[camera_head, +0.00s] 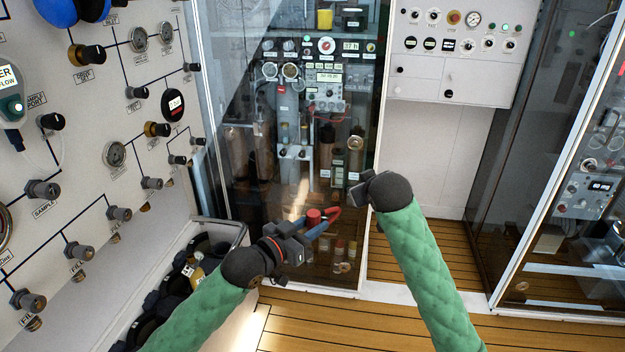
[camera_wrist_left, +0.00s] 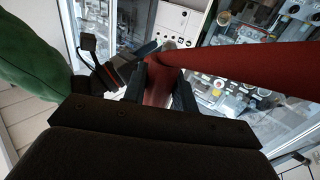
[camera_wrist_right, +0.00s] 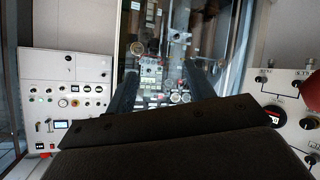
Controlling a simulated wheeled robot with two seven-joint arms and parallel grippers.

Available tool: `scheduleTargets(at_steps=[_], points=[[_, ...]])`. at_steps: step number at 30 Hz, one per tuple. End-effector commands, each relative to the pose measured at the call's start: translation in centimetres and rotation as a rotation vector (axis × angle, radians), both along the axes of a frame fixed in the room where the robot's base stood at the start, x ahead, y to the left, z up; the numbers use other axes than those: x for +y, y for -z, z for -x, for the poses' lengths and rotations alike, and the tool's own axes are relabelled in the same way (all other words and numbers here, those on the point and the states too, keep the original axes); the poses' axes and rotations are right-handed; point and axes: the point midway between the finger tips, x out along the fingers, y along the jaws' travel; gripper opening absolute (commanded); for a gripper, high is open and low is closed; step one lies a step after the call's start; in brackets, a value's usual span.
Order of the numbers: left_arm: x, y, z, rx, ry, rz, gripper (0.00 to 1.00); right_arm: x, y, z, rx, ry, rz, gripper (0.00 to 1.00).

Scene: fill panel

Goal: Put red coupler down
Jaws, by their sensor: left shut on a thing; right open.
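The red coupler (camera_head: 314,216) is held at the tip of my left gripper (camera_head: 304,236), in the air in front of the glass cabinet. In the left wrist view, the red coupler (camera_wrist_left: 158,88) sits between the two dark fingers of the left gripper (camera_wrist_left: 160,92), which are shut on it. A thick red length, apparently a hose (camera_wrist_left: 240,70), runs from there to the right. My right gripper (camera_head: 366,188) is to the right of and above the coupler, apart from it. In the right wrist view, the right gripper (camera_wrist_right: 165,85) has its fingers wide apart with nothing between them.
A white panel (camera_head: 85,170) with valves, gauges and knobs stands on the left. The glass cabinet (camera_head: 235,110) is behind the grippers. A control box (camera_head: 450,75) hangs at the back right. Wooden floor (camera_head: 340,325) shows in front.

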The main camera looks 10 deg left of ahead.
Motion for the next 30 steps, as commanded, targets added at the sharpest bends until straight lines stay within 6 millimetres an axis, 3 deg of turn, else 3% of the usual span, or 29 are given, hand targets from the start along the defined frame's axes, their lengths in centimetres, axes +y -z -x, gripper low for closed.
scheduleTargets(at_steps=[3,15,30], points=[[0.0,0.0,0.0,0.000,0.000,0.000,0.03,1.4,-3.7,-0.8,-0.044,-0.033,0.016,0.54],[0.0,0.0,0.0,0.000,0.000,0.000,0.03,6.2,-14.1,-1.6,-0.151,-0.154,0.082,0.54],[0.0,0.0,0.0,0.000,0.000,0.000,0.03,11.9,-23.5,-0.3,-0.197,-0.301,0.194,0.54]])
